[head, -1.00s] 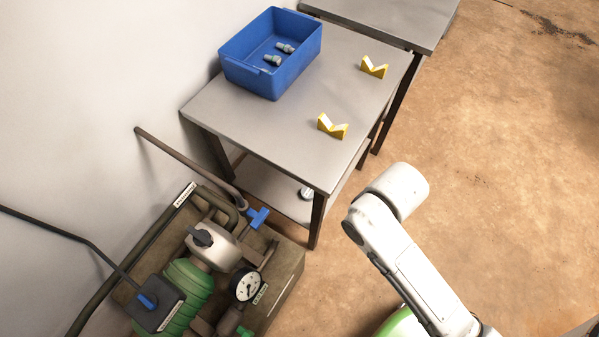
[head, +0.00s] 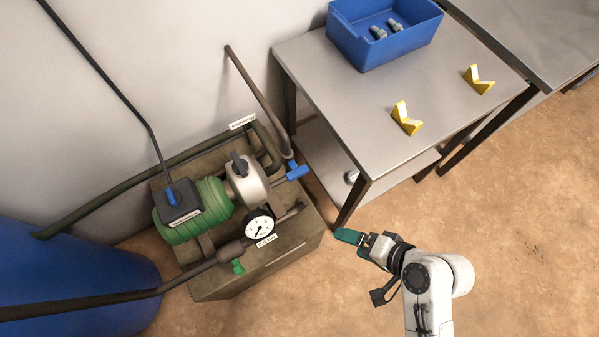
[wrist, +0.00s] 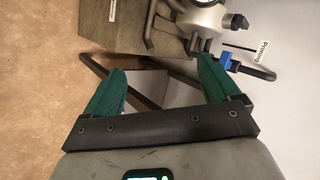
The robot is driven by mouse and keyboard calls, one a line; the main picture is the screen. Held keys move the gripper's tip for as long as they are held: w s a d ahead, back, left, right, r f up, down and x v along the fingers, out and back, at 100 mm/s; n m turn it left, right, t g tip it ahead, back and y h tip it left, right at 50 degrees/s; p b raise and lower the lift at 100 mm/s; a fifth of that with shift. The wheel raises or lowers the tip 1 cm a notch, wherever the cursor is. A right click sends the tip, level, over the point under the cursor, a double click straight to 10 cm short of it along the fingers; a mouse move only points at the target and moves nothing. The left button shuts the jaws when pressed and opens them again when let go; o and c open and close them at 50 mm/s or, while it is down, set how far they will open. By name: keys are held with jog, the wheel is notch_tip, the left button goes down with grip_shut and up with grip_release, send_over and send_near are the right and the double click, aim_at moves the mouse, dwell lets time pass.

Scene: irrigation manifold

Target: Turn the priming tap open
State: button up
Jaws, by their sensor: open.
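The priming tap (head: 297,171) has a blue handle on a pipe at the right side of the pump unit. In the wrist view the blue handle (wrist: 226,61) shows just beyond the right fingertip, beside a label (wrist: 262,50) reading "Priming". My gripper (head: 350,238) has green fingers and is to the right of and nearer than the tap, apart from it. In the wrist view its fingers (wrist: 161,66) are spread wide with nothing between them.
The pump unit has a green motor (head: 209,207), a gauge (head: 260,227), a black switch box (head: 177,203) and a green tap (head: 238,267). A metal table (head: 345,110) with a blue bin (head: 372,52) and yellow V-blocks (head: 406,119) stands behind. A blue barrel (head: 60,270) is at left.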

jog(key=w+a+m+t+y+b, duration=0.2)
jog(key=w+a+m+t+y, duration=0.25)
jog(key=a+m, duration=0.45)
jog(key=m+t+h+b, duration=0.2)
jog(key=m+t, duration=0.4)
jog(key=m, duration=0.9)
send_near(297, 171)
jog(key=x, duration=0.6)
jog(key=p+x, duration=0.1)
jog(key=x, duration=0.3)
jog(key=shift+f, duration=0.25)
jog(key=shift+c, duration=0.4)
jog(key=c, duration=0.9)
